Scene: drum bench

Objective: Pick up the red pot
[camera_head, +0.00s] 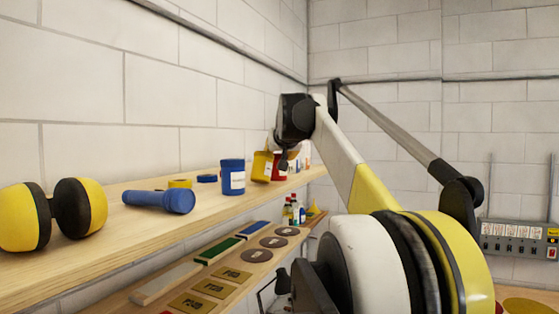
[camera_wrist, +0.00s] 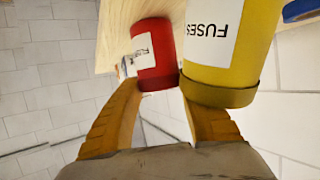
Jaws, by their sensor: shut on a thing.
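The red pot (camera_wrist: 168,50) with a white label shows in the wrist view between the fingertips of my gripper (camera_wrist: 160,90). My gripper is shut on it near its rim, with a finger at each side. In the head view the red pot (camera_head: 281,166) is a small patch at the far end of the shelf, partly hidden by my gripper and the yellow pot. I cannot tell whether it is clear of the shelf. The yellow pot (camera_head: 262,166), labelled FUSES, is right beside it and looks tilted; in the wrist view (camera_wrist: 225,50) it is close against my right finger.
The wooden shelf (camera_head: 110,242) runs along the block wall. A blue pot (camera_head: 232,178), yellow tape (camera_head: 180,184), a blue torch (camera_head: 160,200) and yellow ear defenders (camera_head: 55,215) stand on it. A lower bench holds flat plates and small bottles (camera_head: 295,212).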

